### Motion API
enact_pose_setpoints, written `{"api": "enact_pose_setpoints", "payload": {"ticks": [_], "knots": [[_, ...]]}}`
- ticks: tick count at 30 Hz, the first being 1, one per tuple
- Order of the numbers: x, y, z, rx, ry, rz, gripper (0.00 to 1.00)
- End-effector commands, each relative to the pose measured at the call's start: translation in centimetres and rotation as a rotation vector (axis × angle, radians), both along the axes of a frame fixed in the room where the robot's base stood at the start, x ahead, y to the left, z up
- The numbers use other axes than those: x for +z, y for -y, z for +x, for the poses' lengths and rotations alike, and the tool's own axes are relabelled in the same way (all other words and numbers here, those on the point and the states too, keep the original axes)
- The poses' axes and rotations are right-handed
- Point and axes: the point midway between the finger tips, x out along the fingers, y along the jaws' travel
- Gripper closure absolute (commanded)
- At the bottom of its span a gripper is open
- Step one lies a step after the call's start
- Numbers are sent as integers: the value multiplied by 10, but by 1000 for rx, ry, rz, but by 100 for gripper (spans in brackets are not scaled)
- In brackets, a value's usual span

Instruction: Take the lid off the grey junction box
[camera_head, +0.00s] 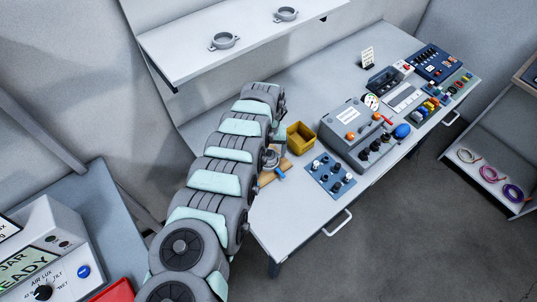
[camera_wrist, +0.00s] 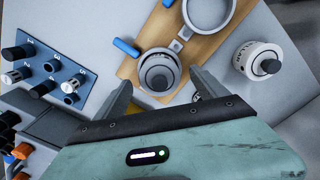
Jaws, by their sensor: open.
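The grey box (camera_head: 352,133), which I take to be the junction box, stands on the bench in the head view. It has a pale label on top, orange fittings and black knobs along its front. I cannot tell where its lid ends. In the wrist view, only orange and black parts show at the lower left edge, probably the same box. My gripper (camera_wrist: 161,77) is open and empty in the wrist view. Its fingers lie either side of a round grey fixture with a knob (camera_wrist: 158,72) on a wooden board; contact is unclear.
The wooden board (camera_wrist: 204,45) carries a grey ring and blue handles. A white cylinder (camera_wrist: 258,60) stands right of it. A shelf (camera_head: 245,38) hangs above the bench's back.

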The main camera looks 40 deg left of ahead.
Motion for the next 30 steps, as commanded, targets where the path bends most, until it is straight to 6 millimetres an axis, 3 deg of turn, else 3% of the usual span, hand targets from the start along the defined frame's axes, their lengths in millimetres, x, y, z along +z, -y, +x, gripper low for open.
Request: {"api": "enact_pose_setpoints", "payload": {"ticks": [3,26,30], "knots": [[1,0,0,-1,1,1,18],[1,0,1,-1,2,1,80],[1,0,1,-1,2,1,82]]}}
